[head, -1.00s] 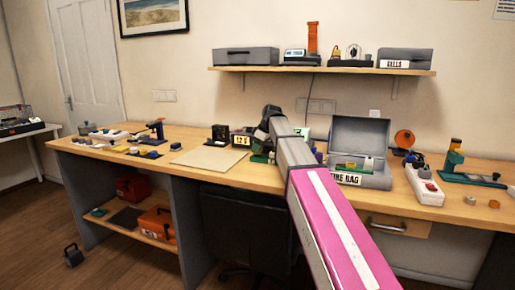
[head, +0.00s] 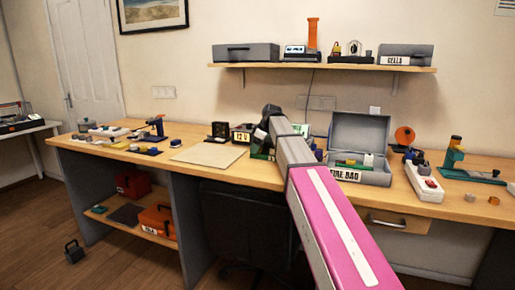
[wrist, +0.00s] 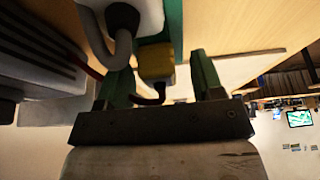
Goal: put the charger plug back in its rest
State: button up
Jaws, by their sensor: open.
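My gripper (wrist: 158,72) shows two green fingers in the wrist view, spread apart. A yellow block (wrist: 156,60) with a dark curved cable sits between and just beyond them; it looks like a plug, but I cannot tell for sure that it is the charger plug. I cannot tell whether a finger touches it. A white block (wrist: 146,16) with a thick grey cable is close beside it, by a green strip (wrist: 173,30). In the head view my gripper (head: 262,148) is over the middle of the bench, mostly hidden by my arm. I cannot make out the rest.
The wooden bench (head: 232,181) carries a black 12 V unit (head: 241,136), a beige mat (head: 208,155), an open grey box (head: 360,133) and a white power strip (head: 424,184). A shelf (head: 300,66) with boxes hangs above. The mat is clear.

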jog(key=v, duration=1.1)
jog(key=shift+f, duration=0.1)
